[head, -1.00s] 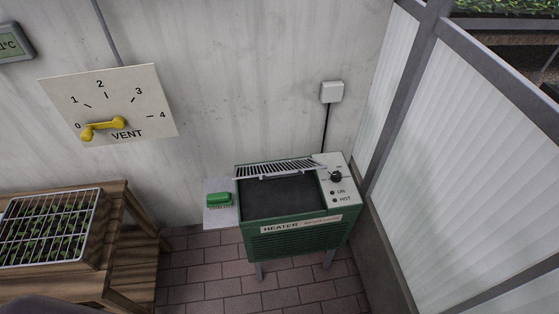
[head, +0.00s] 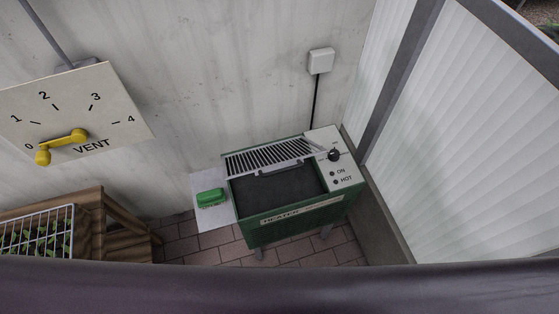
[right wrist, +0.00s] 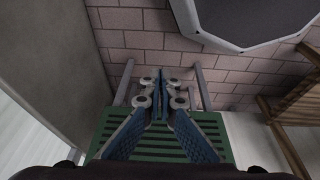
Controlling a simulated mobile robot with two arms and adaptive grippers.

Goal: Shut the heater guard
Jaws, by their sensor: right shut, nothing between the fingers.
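The green heater (head: 290,213) stands against the back wall in the head view. Its guard (head: 268,157), a pale slatted grille with a handle bar (head: 280,169) on its near edge, is hinged up at the back. The dark heater top (head: 278,186) is uncovered. In the right wrist view my right gripper (right wrist: 163,82) is shut and empty. It is in front of the heater's green slatted face (right wrist: 150,150), with heater legs (right wrist: 203,86) and floor beyond. The guard is out of sight in that view. My left gripper is in neither current view.
A control panel with a black knob (head: 334,155) is on the heater's right. A white shelf (head: 207,229) with a green object (head: 210,197) adjoins its left. A translucent wall (head: 455,140) is close on the right. A wooden bench (head: 85,220) stands left.

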